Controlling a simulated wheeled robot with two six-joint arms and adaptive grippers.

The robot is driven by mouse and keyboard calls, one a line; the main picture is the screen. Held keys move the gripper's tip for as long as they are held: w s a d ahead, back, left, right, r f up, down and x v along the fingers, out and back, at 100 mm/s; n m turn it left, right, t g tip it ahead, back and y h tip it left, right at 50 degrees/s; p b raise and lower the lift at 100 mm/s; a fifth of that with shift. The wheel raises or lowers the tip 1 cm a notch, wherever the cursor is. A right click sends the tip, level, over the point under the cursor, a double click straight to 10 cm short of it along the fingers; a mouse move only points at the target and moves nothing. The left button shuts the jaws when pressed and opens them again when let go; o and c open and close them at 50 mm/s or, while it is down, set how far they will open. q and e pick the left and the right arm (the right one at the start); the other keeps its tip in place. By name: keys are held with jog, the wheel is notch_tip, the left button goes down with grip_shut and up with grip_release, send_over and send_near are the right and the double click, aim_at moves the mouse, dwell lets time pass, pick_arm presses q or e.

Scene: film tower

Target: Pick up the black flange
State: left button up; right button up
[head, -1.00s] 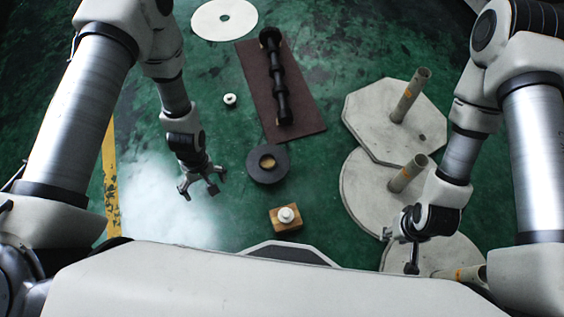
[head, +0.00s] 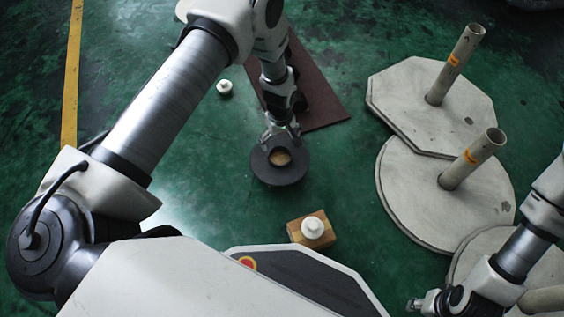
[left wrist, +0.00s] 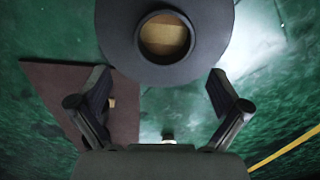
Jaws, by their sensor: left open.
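The black flange (head: 265,171) is a dark round disc with a raised ring and a central hole showing a tan surface inside. It sits low over the green floor in the head view. In the left wrist view the flange (left wrist: 198,52) fills the top middle, beyond my fingertips. My left gripper (head: 281,130) is open at the flange's far edge in the head view. In the left wrist view its two fingers (left wrist: 160,85) are spread wide with nothing between them. My right gripper (head: 418,303) is at the bottom right, away from the flange; its jaws are too small to read.
A brown mat (head: 325,105) lies behind, partly hidden by my left arm. A wooden block (head: 297,231) bears a white knob (head: 313,227). A small white knob (head: 224,87) stands at left. Pale plates with upright tubes (head: 455,65) stand at right. Green floor is clear at left.

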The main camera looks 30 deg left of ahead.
aim_at(280, 160)
pick_arm(q)
jog(key=f+b, duration=0.1)
jog(key=f, duration=0.1)
jog(key=f+b, duration=0.3)
jog(key=f, duration=0.2)
jog(key=shift+s+d+b, duration=0.1)
jog(key=shift+s+b, duration=0.25)
jog(key=shift+s, duration=0.05)
jog(key=shift+r, duration=0.15)
jog(key=c, duration=1.1)
